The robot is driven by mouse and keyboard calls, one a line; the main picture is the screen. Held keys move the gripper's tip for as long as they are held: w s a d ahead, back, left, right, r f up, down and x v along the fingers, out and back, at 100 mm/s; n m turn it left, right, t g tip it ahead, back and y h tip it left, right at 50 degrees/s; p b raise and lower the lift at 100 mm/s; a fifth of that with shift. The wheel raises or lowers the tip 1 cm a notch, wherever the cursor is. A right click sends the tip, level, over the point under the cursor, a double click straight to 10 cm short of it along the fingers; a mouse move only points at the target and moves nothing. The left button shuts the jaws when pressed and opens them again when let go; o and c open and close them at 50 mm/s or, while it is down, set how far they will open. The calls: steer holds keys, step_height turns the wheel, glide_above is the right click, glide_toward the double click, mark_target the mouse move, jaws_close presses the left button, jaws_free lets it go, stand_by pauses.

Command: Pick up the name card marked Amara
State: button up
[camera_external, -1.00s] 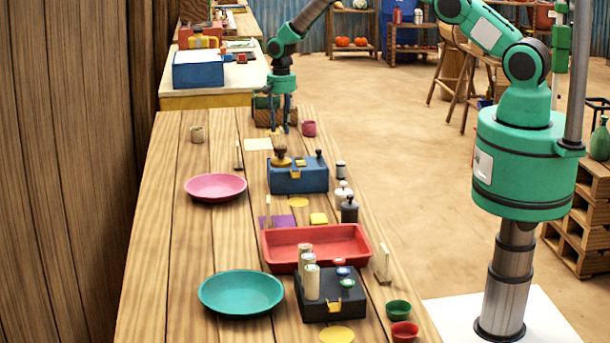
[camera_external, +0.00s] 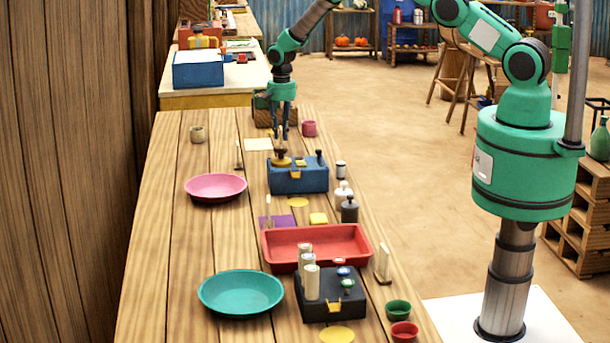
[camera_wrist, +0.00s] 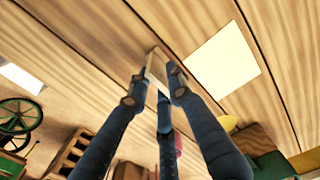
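My gripper (camera_external: 281,134) points down at the far end of the plank table, just beyond the blue box. In the wrist view its dark blue fingers (camera_wrist: 156,84) stand around a small pale wooden piece (camera_wrist: 157,67), which looks like a standing name card. I cannot tell whether the fingertips press on it. Similar upright cards stand at the left of the blue box (camera_external: 239,155), by the purple sheet (camera_external: 268,211) and right of the red tray (camera_external: 384,262). No name is legible on any card, so I cannot tell which is Amara.
The blue box (camera_external: 310,182) with a brown knob stands close in front of my gripper. A cream sheet (camera_external: 258,145) and a pink cup (camera_external: 309,128) lie on either side. A pink plate (camera_external: 215,187) and red tray (camera_external: 330,233) are nearer.

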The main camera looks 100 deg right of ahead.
jaws_close()
steer(key=shift+r, duration=0.2)
steer(key=shift+r, duration=0.8)
steer(key=s+a+r, duration=0.3)
steer(key=s+a, duration=0.7)
steer(key=s, duration=0.2)
steer(key=shift+s, duration=0.2)
